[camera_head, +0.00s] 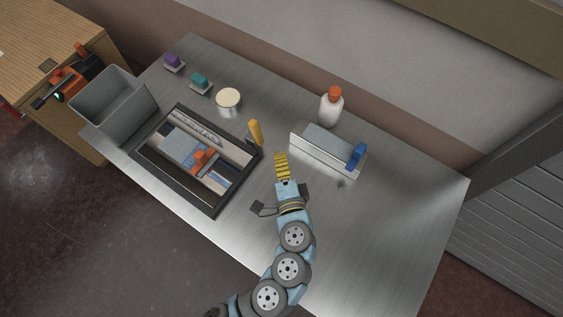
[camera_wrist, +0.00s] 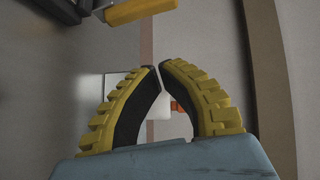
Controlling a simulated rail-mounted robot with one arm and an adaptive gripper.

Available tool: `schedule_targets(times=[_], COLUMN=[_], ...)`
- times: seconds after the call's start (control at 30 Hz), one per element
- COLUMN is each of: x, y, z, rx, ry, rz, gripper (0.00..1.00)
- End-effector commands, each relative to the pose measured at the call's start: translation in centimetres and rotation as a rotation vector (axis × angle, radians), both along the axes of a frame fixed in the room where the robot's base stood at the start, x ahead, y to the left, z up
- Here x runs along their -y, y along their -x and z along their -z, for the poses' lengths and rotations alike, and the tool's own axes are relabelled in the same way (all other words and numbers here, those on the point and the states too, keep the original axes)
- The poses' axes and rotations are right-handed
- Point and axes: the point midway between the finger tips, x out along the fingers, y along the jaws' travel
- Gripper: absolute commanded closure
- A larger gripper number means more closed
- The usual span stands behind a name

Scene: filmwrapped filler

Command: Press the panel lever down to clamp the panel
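A yellow lever (camera_head: 255,132) stands up at the right corner of a black frame (camera_head: 212,211), which I take to be the panel lever. Inside the frame lie a blue-grey panel (camera_head: 180,148) and an orange clamp-like piece (camera_head: 205,160). My gripper (camera_head: 280,155), with yellow ribbed fingers, is just right of and below the lever in the head view, apart from it. In the wrist view the fingertips of my gripper (camera_wrist: 159,67) nearly meet, with nothing between them. A yellow bar (camera_wrist: 140,10), likely the lever, crosses the top of that view.
A grey bin (camera_head: 115,108) stands left of the frame. A round tin (camera_head: 228,99), a teal block (camera_head: 199,80) and a purple block (camera_head: 173,61) stand behind. A white bottle (camera_head: 330,108) and a blue-handled white holder (camera_head: 322,154) are at right. The metal table's right side is clear.

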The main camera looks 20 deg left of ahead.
Motion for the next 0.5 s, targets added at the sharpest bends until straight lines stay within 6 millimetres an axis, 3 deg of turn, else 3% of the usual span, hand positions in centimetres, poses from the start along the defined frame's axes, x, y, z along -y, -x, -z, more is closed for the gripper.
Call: schedule_targets(times=[0.5], x=[-3.4], y=[-5.9], z=[0.7], rx=[0.002], ry=[0.002], rz=[-0.002], gripper=[1.0])
